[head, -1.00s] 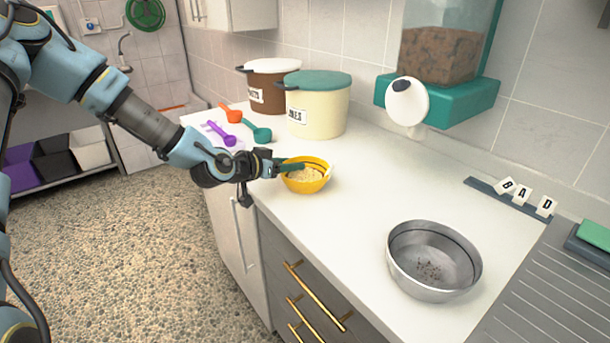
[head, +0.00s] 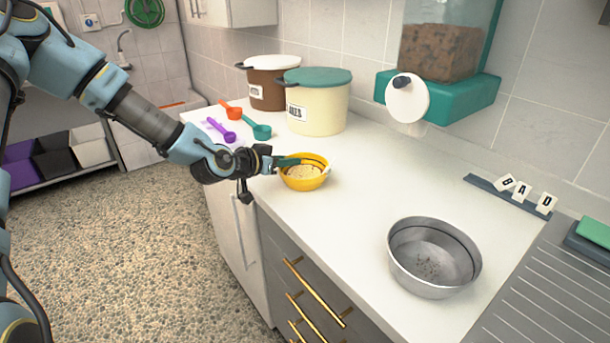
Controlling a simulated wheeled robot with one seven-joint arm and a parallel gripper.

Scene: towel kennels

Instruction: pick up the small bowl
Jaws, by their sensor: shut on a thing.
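The small bowl (head: 305,183) is yellow and holds pale grainy food. It is upright at the counter's front edge, left of centre. My gripper (head: 299,162) reaches in from the left and is shut on the bowl's rim. A finger covers part of the left and far rim. I cannot tell whether the bowl's base touches the counter.
A large steel bowl (head: 434,285) with dark bits inside stands at the front right. Purple (head: 222,130), orange (head: 232,112) and teal (head: 257,130) scoops lie behind my gripper. A cream bin (head: 318,108) stands behind the small bowl. The counter (head: 375,190) between the bowls is clear.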

